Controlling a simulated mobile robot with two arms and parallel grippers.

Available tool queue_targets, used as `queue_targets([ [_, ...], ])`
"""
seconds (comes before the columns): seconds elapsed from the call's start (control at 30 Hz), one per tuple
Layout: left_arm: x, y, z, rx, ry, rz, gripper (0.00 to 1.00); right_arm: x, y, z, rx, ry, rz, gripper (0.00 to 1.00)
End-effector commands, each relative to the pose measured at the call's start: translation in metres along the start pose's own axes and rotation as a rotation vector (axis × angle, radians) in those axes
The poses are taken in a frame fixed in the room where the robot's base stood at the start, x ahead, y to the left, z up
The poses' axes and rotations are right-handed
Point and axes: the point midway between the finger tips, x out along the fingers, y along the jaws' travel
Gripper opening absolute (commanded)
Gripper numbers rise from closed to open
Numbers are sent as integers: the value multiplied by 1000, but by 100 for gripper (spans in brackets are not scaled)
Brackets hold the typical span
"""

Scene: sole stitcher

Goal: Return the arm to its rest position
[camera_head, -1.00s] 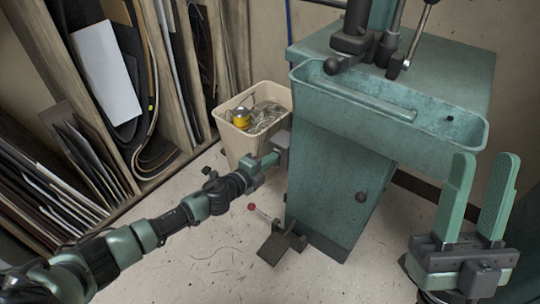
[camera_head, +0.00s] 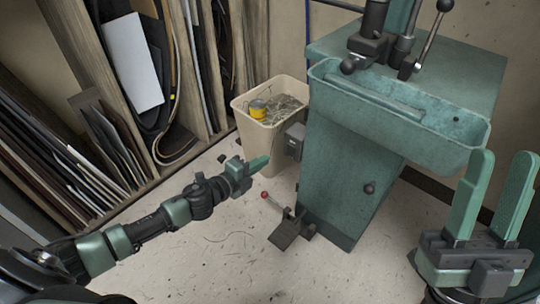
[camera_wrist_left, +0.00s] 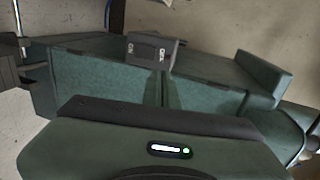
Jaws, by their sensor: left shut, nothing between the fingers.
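My left arm (camera_head: 175,212) reaches in from the left of the head view. Its gripper (camera_head: 260,163) is shut and empty, in the air left of the green stitching machine (camera_head: 345,175). A gap separates its tip from the small grey switch box (camera_head: 294,141) on the machine's side. In the left wrist view the switch box (camera_wrist_left: 150,50) stands ahead, beyond the green fingers. My right gripper (camera_head: 490,200) is at the lower right, with its two green fingers upright and apart, holding nothing.
A beige bin (camera_head: 262,120) with scraps and a yellow can (camera_head: 257,108) stands behind the left gripper. A pedal (camera_head: 288,232) and a red-knobbed lever (camera_head: 265,195) are low by the machine. Shelves with sheets (camera_head: 90,150) line the left.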

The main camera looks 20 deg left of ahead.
Motion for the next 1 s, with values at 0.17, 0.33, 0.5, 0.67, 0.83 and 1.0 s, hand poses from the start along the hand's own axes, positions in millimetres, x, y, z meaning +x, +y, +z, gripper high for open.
queue_targets([
  [0.17,-14,-3,0,1,-1,0,0,4,0,-2,0,0,0,36],
  [0.33,-15,-3,0,1,0,0,0,4,0,-2,0,0,0,36],
  [0.5,-15,-3,0,1,0,0,0,4,0,-2,0,0,0,36],
  [0.67,-14,-3,0,1,0,0,0,4,0,-2,0,0,0,36],
  [0.83,-16,-8,-21,-63,31,-18,0,3,0,2,-1,-19,1,36],
  [1.0,-31,-48,-107,-380,173,-120,0,-2,2,21,-5,-110,4,36],
])
